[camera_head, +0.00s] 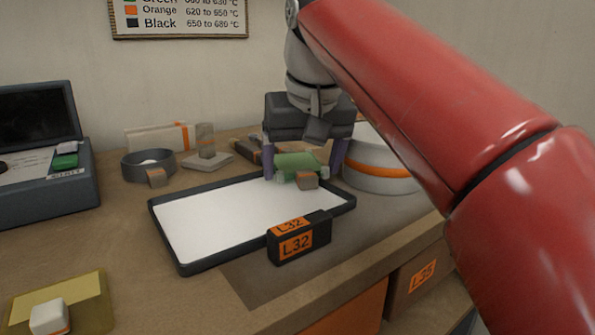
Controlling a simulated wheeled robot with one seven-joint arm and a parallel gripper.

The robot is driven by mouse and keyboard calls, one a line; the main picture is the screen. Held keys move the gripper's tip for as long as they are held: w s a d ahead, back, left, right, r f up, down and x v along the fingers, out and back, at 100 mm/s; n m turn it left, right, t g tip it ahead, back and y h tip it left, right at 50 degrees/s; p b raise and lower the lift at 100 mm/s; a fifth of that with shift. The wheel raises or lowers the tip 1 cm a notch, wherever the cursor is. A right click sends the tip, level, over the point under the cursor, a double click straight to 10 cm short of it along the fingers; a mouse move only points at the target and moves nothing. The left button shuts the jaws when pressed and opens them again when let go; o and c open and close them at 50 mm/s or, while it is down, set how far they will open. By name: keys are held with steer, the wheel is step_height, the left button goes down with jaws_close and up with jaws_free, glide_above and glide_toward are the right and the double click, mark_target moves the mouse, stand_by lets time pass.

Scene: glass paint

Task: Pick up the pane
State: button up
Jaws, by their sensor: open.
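A green piece (298,161), which looks like the pane, is at the back right of a dark-rimmed tray (213,266) with a white floor. My gripper (303,165) points down there, its purple-grey fingers apart on the left and right sides of the green piece. The jaws are open. I cannot tell whether either finger touches it. The gripper body hides what lies behind.
A black block labelled L32 (299,240) stands at the tray's front edge. A round white container with an orange band (384,179) is close on the right. A dark bowl (146,165), an open grey case (50,193) and a yellow pad (88,300) are to the left.

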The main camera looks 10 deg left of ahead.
mark_target(303, 169)
steer(key=c, duration=0.7)
steer(key=shift+r, duration=0.15)
step_height(303, 169, up, 10)
steer(key=p, duration=0.5)
